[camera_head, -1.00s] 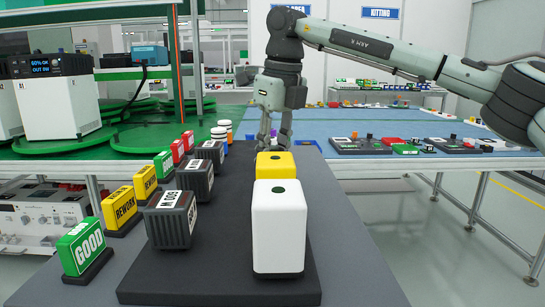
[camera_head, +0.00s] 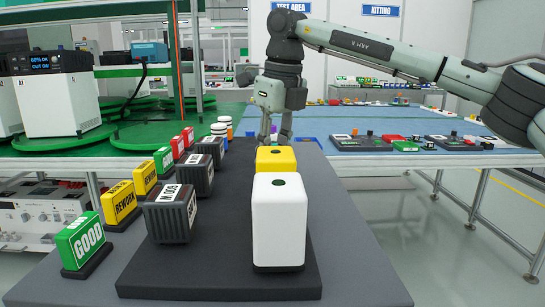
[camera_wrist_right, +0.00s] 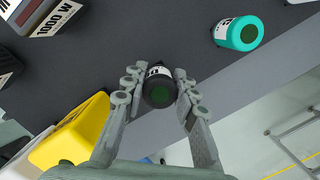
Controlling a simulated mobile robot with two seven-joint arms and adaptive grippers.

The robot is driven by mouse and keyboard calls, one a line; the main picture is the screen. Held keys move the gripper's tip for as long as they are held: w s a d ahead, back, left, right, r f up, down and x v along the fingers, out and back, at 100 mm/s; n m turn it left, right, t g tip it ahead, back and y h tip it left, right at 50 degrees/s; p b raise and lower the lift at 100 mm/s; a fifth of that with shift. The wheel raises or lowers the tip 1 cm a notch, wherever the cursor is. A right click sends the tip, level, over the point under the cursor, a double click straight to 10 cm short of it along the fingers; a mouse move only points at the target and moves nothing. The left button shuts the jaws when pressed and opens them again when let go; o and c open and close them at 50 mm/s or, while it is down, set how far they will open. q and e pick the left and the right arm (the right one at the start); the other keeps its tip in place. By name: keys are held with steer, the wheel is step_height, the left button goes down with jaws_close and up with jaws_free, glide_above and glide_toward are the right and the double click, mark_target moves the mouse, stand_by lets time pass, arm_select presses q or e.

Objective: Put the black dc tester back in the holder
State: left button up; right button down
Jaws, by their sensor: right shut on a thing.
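My right gripper (camera_wrist_right: 157,99) is shut on a small black cylinder with a white label and a green dot on its end, the black dc tester (camera_wrist_right: 157,91). The tester sits between the two fingers in the right wrist view. In the head view the right gripper (camera_head: 277,136) points down behind the yellow block, and the tester is hidden there. I cannot tell whether the tester touches the grey surface. I cannot make out the holder clearly in either view. My left gripper is not in view.
A yellow block (camera_head: 276,158) and a white block (camera_head: 279,222) stand nearest the gripper. Dark ribbed blocks (camera_head: 172,212) and label stands (camera_head: 82,241) are to the left. A teal cylinder (camera_wrist_right: 238,33) stands beyond the tester. The grey table's right side (camera_head: 345,240) is clear.

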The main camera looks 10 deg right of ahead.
steer(key=shift+f+b, duration=0.35)
steer(key=shift+f, duration=0.4)
steer(key=c, duration=1.1)
jaws_free()
